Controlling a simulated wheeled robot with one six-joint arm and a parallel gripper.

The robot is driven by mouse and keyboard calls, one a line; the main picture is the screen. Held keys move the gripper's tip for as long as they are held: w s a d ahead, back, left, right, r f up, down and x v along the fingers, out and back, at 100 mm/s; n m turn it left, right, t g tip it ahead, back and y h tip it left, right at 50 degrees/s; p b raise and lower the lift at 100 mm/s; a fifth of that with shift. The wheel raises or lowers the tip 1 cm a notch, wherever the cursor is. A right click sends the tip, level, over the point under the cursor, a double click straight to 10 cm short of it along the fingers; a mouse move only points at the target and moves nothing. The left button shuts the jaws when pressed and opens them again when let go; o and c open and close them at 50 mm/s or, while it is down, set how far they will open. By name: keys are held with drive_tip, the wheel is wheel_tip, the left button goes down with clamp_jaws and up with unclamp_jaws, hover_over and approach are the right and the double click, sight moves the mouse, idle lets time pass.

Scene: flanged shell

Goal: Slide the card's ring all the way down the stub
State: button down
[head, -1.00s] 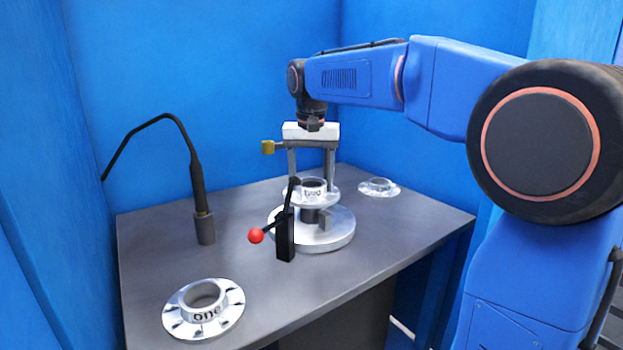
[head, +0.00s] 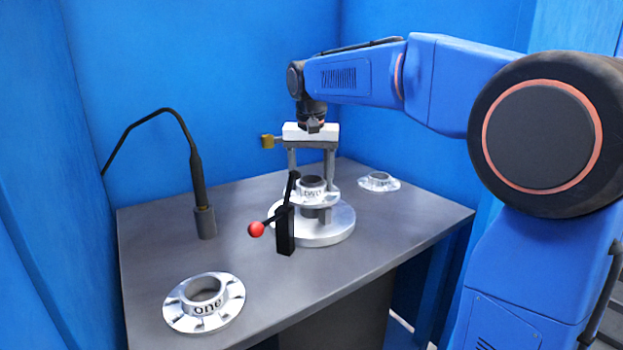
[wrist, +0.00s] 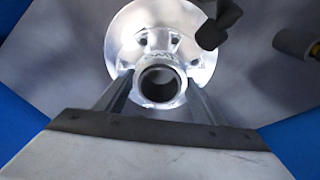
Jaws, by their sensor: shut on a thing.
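The held ring (head: 322,198) is a silver flanged collar with dark lettering that looks like "two". My gripper (head: 312,192) is shut on it, one finger on each side. The dark stub (head: 313,181) shows through the collar, so the ring is around it. The stub stands on a round silver base (head: 340,228), and a gap shows between flange and base. In the wrist view the ring (wrist: 160,58) surrounds the stub's dark round opening, between my fingers. No card is seen.
A black clamp lever with a red ball (head: 256,229) stands just in front of the base. A ring marked "one" (head: 236,302) lies front left and another ring (head: 392,185) back right. A black gooseneck (head: 198,180) rises at left. Blue walls enclose the grey table (head: 150,250).

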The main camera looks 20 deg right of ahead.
drive_tip(key=shift+f, duration=0.25)
drive_tip(key=shift+c, duration=2)
unclamp_jaws()
drive_tip(key=shift+f, duration=0.15)
drive_tip(key=r, duration=0.5)
drive_tip(key=s+r, duration=0.1)
drive_tip(key=r, duration=0.5)
drive_tip(key=s+r, duration=0.1)
drive_tip(key=r, duration=0.5)
drive_tip(key=shift+a+r, duration=0.25)
drive_tip(key=shift+a, duration=0.1)
drive_tip(key=s+d+f+n+t, duration=0.1)
drive_tip(key=s+d+f, duration=0.1)
drive_tip(key=s+f, duration=0.8)
drive_tip(key=s+d+f+n+t, duration=0.1)
drive_tip(key=s+d+f, duration=0.2)
drive_tip(key=s+f, duration=0.7)
drive_tip(key=s+d+f+n+t, duration=0.1)
drive_tip(key=s+d+f+n, duration=0.1)
drive_tip(key=s+f, duration=0.9)
drive_tip(key=shift+s+d+f+y, duration=0.1)
drive_tip(key=shift+d+f+y, duration=0.1)
drive_tip(key=shift+f, duration=0.5)
drive_tip(key=shift+d+f+y, duration=0.1)
drive_tip(key=shift+d+f, duration=0.1)
drive_tip(key=shift+f, duration=0.45)
